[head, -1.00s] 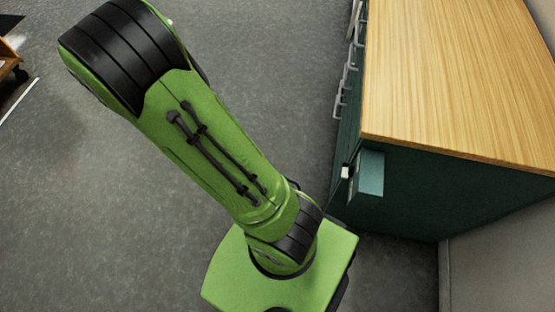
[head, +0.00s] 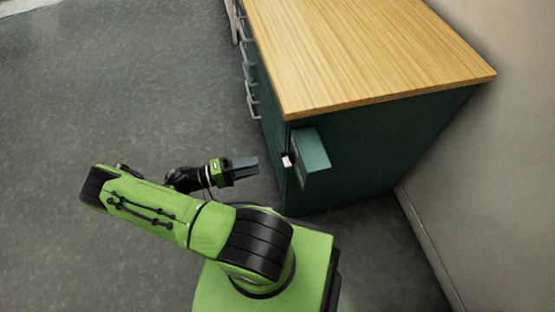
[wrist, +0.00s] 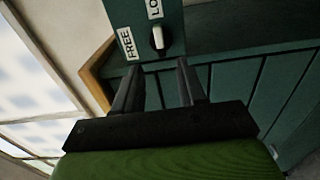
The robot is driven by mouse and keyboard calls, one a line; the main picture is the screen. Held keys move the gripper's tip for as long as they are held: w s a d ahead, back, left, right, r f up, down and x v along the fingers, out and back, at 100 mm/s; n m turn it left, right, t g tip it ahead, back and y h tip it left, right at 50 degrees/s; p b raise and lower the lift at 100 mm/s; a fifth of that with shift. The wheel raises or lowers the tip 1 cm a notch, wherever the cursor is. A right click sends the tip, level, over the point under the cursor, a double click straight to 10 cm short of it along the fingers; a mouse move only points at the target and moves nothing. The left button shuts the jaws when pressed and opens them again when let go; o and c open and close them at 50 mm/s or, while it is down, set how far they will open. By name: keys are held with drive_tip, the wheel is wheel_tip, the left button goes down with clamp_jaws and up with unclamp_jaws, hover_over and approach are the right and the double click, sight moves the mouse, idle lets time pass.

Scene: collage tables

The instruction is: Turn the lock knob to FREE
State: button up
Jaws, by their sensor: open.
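The small white lock knob (head: 287,160) sticks out from a teal box (head: 312,151) on the end of the green cabinet. In the wrist view the knob (wrist: 158,38) sits beside a FREE label (wrist: 128,44) on its left and a label reading "LO", cut off by the frame (wrist: 155,9), above it. The knob's long side looks lined up with the "LO" label. My gripper (wrist: 157,68) is open and empty, its two fingers pointing at the knob from a short distance. In the head view my gripper (head: 256,165) is left of the knob, apart from it.
The cabinet has a wood top (head: 370,50) and several handles (head: 250,80) along its left side. A wall (head: 470,150) stands to the right. The grey floor (head: 120,90) at left is open.

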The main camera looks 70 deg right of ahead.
sight(288, 160)
drive_tip(key=x, duration=0.8)
drive_tip(key=shift+s, duration=0.25)
clamp_jaws()
